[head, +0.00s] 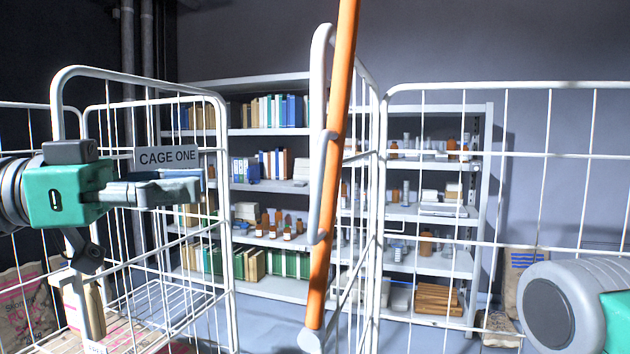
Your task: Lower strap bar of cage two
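An orange strap bar (335,190) stands nearly upright, tilted slightly, in the middle of the head view. My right gripper's fingers are out of view; only part of that arm shows at lower right.
A white wire cage (140,72) with a CAGE ONE sign (168,157) stands at left, behind my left gripper. Shelves (270,132) with books, bottles and boxes stand at the back. Sacks (515,285) rest on the floor at right. Open air lies between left gripper and bar.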

